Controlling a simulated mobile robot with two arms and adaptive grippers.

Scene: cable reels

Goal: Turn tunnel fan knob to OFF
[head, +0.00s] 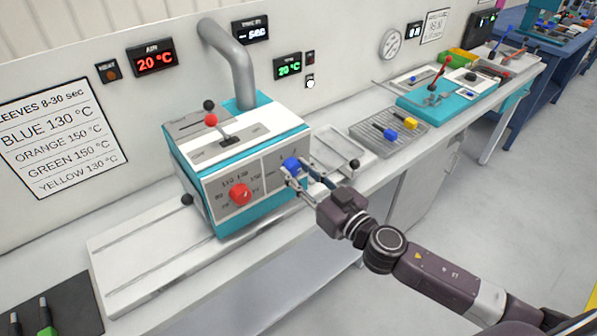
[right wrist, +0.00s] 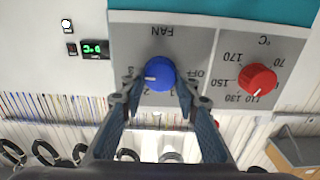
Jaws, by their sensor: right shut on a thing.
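The blue fan knob (head: 291,164) sits on the grey right-hand front panel of the teal and white machine (head: 240,150). In the right wrist view, which is upside down, the fan knob (right wrist: 160,72) has a faint white mark towards its lower left, on the side of the numbers. The OFF label is on the knob's right there; the exact setting is hard to read. My right gripper (head: 297,178) has its fingers on either side of the knob, shut on it; both fingers (right wrist: 156,88) show in the wrist view. My left gripper is out of view.
A red temperature knob (head: 240,194) is on the panel beside the fan knob. A lever with a red ball (head: 211,120) stands on top of the machine. The floor in front is clear.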

